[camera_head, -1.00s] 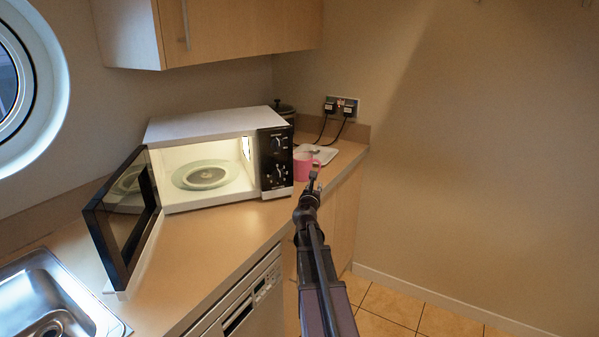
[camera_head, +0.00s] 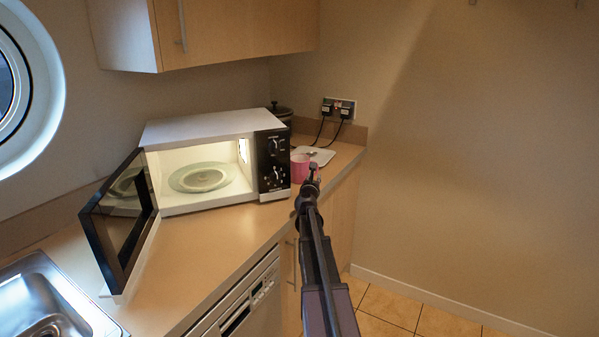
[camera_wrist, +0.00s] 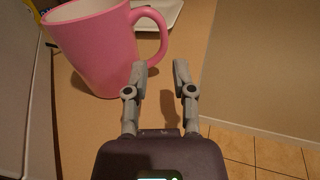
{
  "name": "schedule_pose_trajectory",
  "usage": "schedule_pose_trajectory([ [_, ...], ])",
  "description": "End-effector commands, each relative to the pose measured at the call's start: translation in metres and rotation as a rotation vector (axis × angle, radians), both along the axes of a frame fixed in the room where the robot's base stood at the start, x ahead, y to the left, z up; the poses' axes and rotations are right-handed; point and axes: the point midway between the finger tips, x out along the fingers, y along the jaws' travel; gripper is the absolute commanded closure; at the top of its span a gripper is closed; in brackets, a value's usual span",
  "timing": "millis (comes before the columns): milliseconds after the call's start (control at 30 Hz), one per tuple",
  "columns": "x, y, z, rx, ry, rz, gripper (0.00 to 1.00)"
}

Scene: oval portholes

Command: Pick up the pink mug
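The pink mug (camera_head: 299,166) stands upright on the counter to the right of the microwave, partly hidden by my gripper in the head view. In the wrist view the pink mug (camera_wrist: 98,50) is large at the upper left, its handle pointing right. My gripper (camera_wrist: 160,74) is open and empty, with its fingers apart. The left fingertip is close to the lower part of the handle; I cannot tell whether they touch. In the head view my gripper (camera_head: 313,174) is just right of the mug.
The microwave (camera_head: 215,125) stands left of the mug with its door (camera_head: 120,220) open and a plate (camera_head: 200,177) inside. A white tray (camera_head: 318,155) lies behind the mug. The counter's edge runs along the right; a wall (camera_head: 480,150) stands beyond it.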

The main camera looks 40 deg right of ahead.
Motion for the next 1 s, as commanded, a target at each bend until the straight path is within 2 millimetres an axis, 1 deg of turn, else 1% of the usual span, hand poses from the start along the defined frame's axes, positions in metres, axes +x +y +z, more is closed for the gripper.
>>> schedule_pose_trajectory([
  [67, 0.003, -0.003, 0.000, 0.000, 0.000, 0.000, 0.67],
  [400, 0.004, -0.003, 0.000, 0.000, 0.000, 0.001, 0.67],
  [533, 0.007, -0.006, 0.000, 0.000, 0.000, 0.001, 0.67],
  [833, 0.028, -0.031, 0.000, 0.000, 0.000, 0.003, 0.67],
  [1000, 0.037, -0.040, 0.000, 0.000, 0.000, 0.003, 0.67],
])
